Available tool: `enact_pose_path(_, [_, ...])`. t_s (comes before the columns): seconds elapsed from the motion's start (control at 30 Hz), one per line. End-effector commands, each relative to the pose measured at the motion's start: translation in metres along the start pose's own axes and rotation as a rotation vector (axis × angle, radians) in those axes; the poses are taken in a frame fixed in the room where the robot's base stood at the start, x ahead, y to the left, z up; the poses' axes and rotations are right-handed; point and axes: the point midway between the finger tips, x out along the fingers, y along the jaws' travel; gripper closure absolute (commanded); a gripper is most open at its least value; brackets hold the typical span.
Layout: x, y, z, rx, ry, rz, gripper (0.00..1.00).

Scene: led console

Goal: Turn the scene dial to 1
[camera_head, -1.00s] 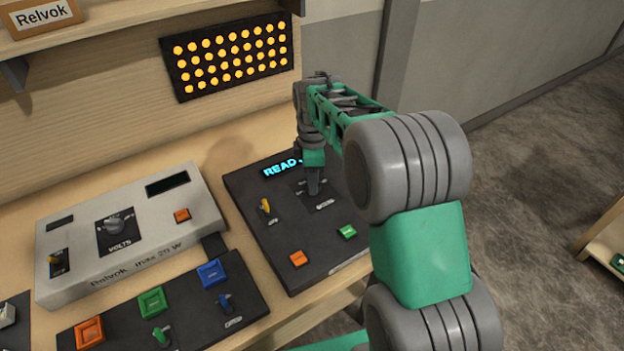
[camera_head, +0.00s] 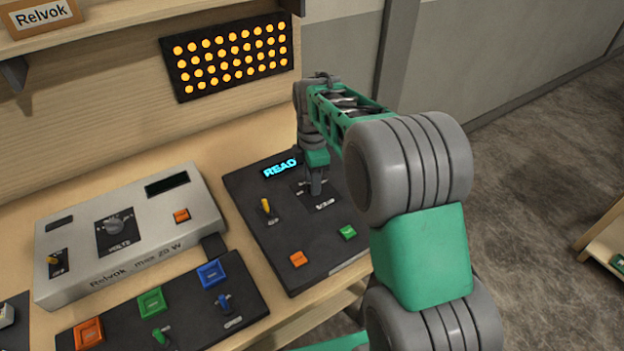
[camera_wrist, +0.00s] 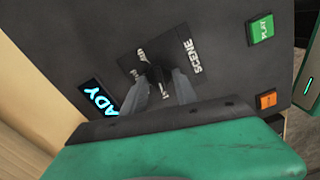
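The scene dial (camera_wrist: 156,74) is a small dark knob on a square dark plate with the printed word SCENE, seen in the wrist view. My gripper (camera_wrist: 162,78) is over it, with one grey finger on each side of the knob, and looks closed on it. The fingers hide part of the knob and some of its position labels, so I cannot read its setting. In the head view my gripper (camera_head: 316,190) points down at the dial area of the black console (camera_head: 250,225). The console's display (camera_head: 280,168) shows cyan letters, partly covered by my wrist.
The console also has a yellow lever (camera_head: 266,206), an orange button (camera_head: 298,259) and a green button (camera_head: 348,232). A grey Relvok box (camera_head: 140,240) and a black button panel (camera_head: 185,310) stand to the left. An LED board (camera_head: 228,57) hangs behind.

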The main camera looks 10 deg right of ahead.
Motion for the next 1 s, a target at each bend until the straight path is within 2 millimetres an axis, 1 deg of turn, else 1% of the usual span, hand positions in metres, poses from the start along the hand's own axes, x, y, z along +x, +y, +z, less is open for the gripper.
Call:
enact_pose_path(0.03, [0.000, 0.000, 0.000, -0.001, 0.000, -0.001, 0.61])
enact_pose_path(0.23, [0.000, 0.000, 0.000, 0.000, 0.000, 0.000, 0.45])
enact_pose_path(0.47, [0.000, 0.000, 0.000, 0.001, 0.000, 0.000, 0.45])
enact_pose_path(0.53, [-0.004, 0.001, 0.000, 0.001, 0.000, 0.002, 0.45])
enact_pose_path(0.67, [-0.024, 0.001, 0.000, 0.001, 0.000, 0.005, 0.45])
enact_pose_path(0.83, [-0.059, 0.001, 0.000, 0.001, 0.000, 0.003, 0.45])
enact_pose_path(0.9, [-0.069, 0.000, 0.000, 0.000, 0.000, 0.002, 0.45])
enact_pose_path(1.0, [-0.077, 0.000, 0.000, 0.000, 0.000, 0.000, 0.45])
